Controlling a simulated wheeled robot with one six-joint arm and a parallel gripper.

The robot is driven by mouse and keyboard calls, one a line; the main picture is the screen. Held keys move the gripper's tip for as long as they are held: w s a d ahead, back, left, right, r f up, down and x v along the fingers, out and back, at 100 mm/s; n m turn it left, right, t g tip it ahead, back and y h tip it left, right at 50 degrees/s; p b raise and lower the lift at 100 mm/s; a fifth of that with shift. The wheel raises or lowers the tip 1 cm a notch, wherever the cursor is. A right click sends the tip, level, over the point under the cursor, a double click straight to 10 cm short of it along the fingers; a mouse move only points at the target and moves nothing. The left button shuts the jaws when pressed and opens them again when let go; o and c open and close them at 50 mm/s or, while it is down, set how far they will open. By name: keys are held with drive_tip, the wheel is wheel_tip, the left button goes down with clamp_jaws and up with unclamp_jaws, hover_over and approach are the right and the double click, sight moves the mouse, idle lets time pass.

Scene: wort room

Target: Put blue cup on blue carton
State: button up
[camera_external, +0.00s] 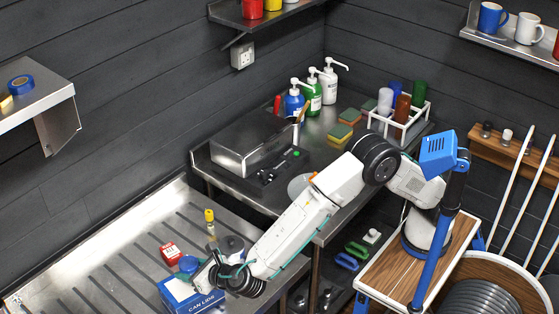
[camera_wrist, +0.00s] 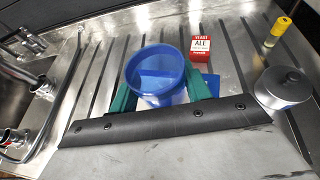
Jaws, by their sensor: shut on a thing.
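The blue cup (camera_wrist: 157,98) is upright between the green fingers of my gripper (camera_wrist: 160,88) in the wrist view; the gripper is shut on it. In the external view, the cup (camera_external: 188,263) shows at the end of my gripper (camera_external: 200,272), over the far part of the blue carton (camera_external: 178,287) marked CAN LIDS. A bit of blue carton (camera_wrist: 213,84) shows beside the right finger in the wrist view. The cup's underside is hidden, so I cannot tell whether it touches the carton.
A red yeast box (camera_external: 170,251) stands just behind the cup on the ribbed steel drainboard (camera_external: 112,263). A yellow-capped vial (camera_external: 210,222) and a lidded metal pot (camera_wrist: 283,87) stand to the right. The drainboard's left side is mostly clear.

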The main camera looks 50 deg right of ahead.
drive_tip(key=shift+w+a, duration=0.2)
drive_tip(key=shift+w, duration=0.05)
drive_tip(key=shift+w+a+f, duration=0.15)
drive_tip(key=shift+a+f, duration=0.05)
drive_tip(key=shift+f, duration=1.6)
drive_tip(key=o, duration=1)
drive_tip(key=shift+f, duration=0.15)
